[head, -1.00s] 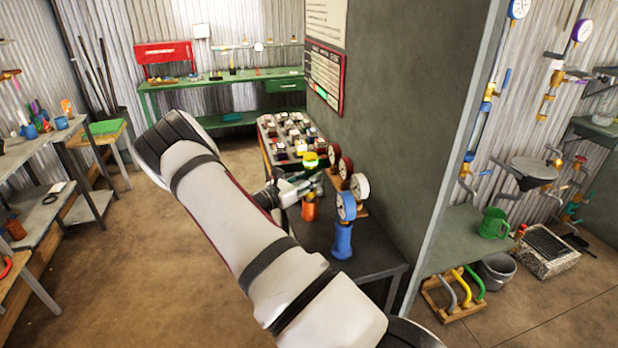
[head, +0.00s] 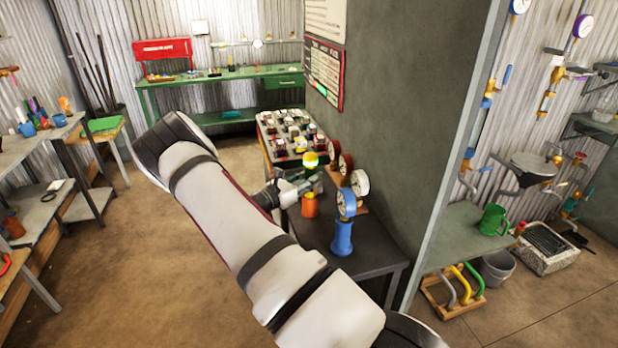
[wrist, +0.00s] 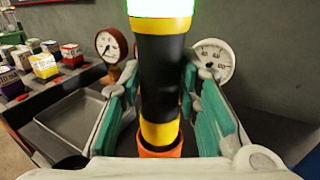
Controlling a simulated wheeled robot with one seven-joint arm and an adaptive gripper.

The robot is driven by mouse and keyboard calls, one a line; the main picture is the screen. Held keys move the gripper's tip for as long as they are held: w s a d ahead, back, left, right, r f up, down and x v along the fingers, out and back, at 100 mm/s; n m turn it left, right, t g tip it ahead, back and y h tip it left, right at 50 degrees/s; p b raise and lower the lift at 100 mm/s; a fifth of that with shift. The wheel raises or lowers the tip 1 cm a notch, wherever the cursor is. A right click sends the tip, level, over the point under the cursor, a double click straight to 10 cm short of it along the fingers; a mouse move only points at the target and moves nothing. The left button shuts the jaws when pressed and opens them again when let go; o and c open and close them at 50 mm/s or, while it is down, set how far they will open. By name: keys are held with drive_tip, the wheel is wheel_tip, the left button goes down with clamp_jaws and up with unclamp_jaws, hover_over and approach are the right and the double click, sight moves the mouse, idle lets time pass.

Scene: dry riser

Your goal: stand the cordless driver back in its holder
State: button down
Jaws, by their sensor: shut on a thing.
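The cordless driver, a black upright body with yellow bands (wrist: 161,70) and a bright green-white top, stands between the teal pads of my gripper (wrist: 163,100). In the head view its glowing yellow-green top (head: 310,159) shows above my gripper (head: 302,187). My gripper is shut on the driver. The orange holder (wrist: 160,153) is directly below, and it also shows in the head view (head: 310,208). The driver's lower yellow band appears within the holder's rim. How deep it sits is hidden.
A blue stand with a gauge (head: 342,235) is nearer on the dark bench (head: 368,258). Red and white gauges (head: 359,183) stand close behind on the right, by the grey wall (head: 390,120). Beyond is a tray of several small boxes (head: 290,135). An empty grey tray (wrist: 75,120) lies left of the holder.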

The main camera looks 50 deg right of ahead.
drive_tip(key=shift+f, duration=0.85)
drive_tip(key=c, duration=1.1)
unclamp_jaws()
drive_tip(key=a, duration=0.8)
drive_tip(key=w+a, duration=0.1)
drive_tip(key=a, duration=0.3)
drive_tip(key=shift+f, duration=0.1)
drive_tip(key=s+a+r+m+t+y, duration=0.2)
drive_tip(key=s+a+r+m+y, duration=0.3)
drive_tip(key=s+a+r, duration=0.3)
drive_tip(key=s+a+r+m+t+y, duration=0.2)
drive_tip(key=s+a+r+m+y, duration=0.4)
drive_tip(key=s+a+r, duration=0.3)
drive_tip(key=s+a+r+m+t+y, duration=0.3)
drive_tip(key=s+a+r+m+y, duration=0.3)
drive_tip(key=a, duration=0.6)
drive_tip(key=shift+s+r+y, duration=0.3)
drive_tip(key=shift+s+r, duration=0.35)
drive_tip(key=shift+r, duration=0.3)
drive_tip(key=shift+s+r+y, duration=0.3)
drive_tip(key=shift+s+r, duration=0.3)
drive_tip(key=shift+r, duration=0.35)
